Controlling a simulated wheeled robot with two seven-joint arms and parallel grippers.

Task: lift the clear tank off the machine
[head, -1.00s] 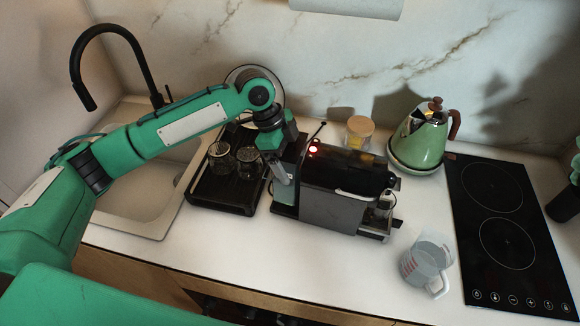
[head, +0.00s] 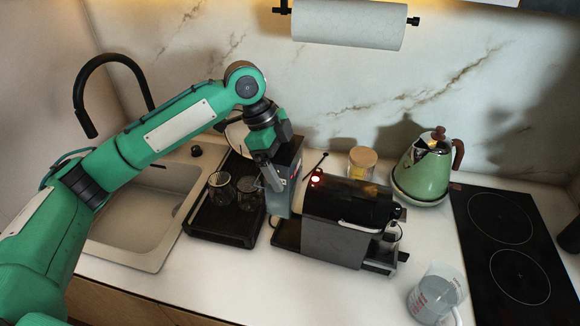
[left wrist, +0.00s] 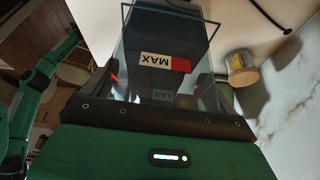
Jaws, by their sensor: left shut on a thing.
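The clear tank (head: 286,182) is a grey, see-through box at the left end of the black coffee machine (head: 345,215). Its lower end shows above the machine's low black platform (head: 287,236). In the left wrist view the tank (left wrist: 168,32) sits between the two fingers (left wrist: 158,88), with a white and red MAX label facing the camera. Whether the tank's bottom is fully clear of the machine is hard to tell. My right gripper is not in view.
A black tray (head: 222,225) with glasses stands left of the machine, beside the sink (head: 150,215). A lidded jar (head: 361,163) and green kettle (head: 425,172) stand behind and right. A measuring jug (head: 436,293) is at front right, near the hob (head: 515,245).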

